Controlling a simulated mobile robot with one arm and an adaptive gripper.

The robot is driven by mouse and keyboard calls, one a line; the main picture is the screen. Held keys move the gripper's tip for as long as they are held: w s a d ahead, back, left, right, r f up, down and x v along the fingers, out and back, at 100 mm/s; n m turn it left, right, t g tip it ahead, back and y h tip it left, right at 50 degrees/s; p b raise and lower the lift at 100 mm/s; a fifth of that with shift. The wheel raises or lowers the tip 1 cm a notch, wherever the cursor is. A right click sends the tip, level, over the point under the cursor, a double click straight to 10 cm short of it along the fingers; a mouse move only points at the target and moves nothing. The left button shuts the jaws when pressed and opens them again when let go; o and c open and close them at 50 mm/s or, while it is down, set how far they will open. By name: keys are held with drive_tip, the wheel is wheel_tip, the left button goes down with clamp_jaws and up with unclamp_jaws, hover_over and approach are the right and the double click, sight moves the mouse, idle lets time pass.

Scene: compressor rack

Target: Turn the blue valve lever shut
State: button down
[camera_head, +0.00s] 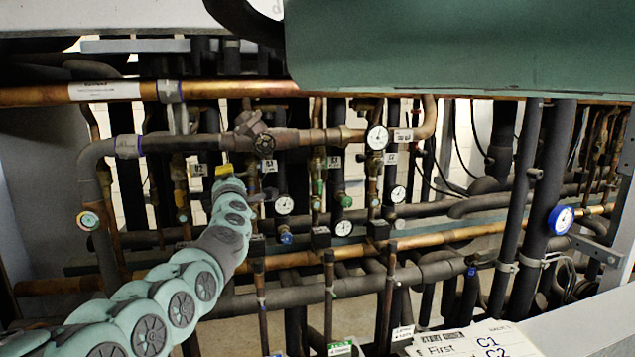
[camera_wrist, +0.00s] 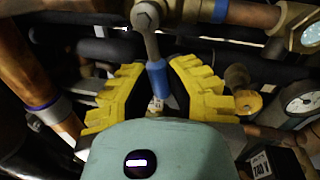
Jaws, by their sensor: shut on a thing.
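The blue valve lever (camera_wrist: 157,80) is in the middle of the wrist view. Its metal stem runs up to a hex nut (camera_wrist: 145,15) on a valve on a pipe. The blue sleeve points down from the nut, slightly tilted, between the two yellow fingers of my gripper (camera_wrist: 156,76). My gripper is shut on the sleeve. In the head view my gripper (camera_head: 223,171) is in front of the pipe rack, left of centre, below the long horizontal pipe. I cannot make out the lever there, behind my gripper.
Pressure gauges (camera_head: 377,137) hang right of my gripper, and one shows in the wrist view (camera_wrist: 302,97). A copper pipe (camera_wrist: 32,65) stands close on the left. A yellow cap (camera_wrist: 247,102) sits close on the right. A green panel (camera_head: 460,45) overhangs the rack.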

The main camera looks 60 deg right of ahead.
drive_tip(key=shift+w+a+r+m+g+h+p, duration=0.1)
drive_tip(key=shift+r+m+g+h+p, duration=0.15)
drive_tip(key=shift+m, duration=0.4)
drive_tip(key=shift+w+r+m+g+h+p, duration=0.15)
drive_tip(key=shift+r+m, duration=0.2)
drive_tip(key=shift+m, duration=0.3)
drive_tip(key=shift+s, duration=0.15)
drive_tip(key=c, duration=0.9)
unclamp_jaws()
